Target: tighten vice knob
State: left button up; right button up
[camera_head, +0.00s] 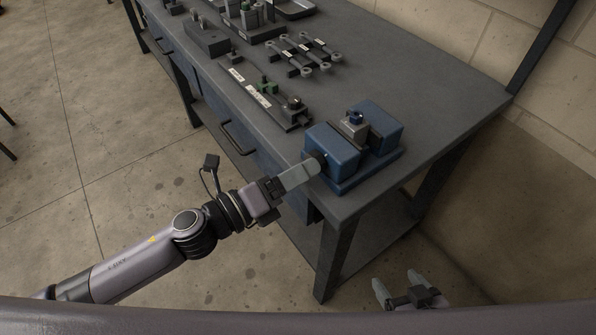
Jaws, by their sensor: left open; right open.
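The blue vice (336,147) stands at the near end of the grey workbench. My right gripper (398,288) is open and empty at the bottom right, over the floor and away from the bench.
The workbench (420,75) has free room on its right side. A block wall (480,40) is on the right.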

pick_arm(q)
jog(key=b+v, duration=0.1)
jog(key=v, duration=0.5)
jog(key=shift+s+a, duration=0.25)
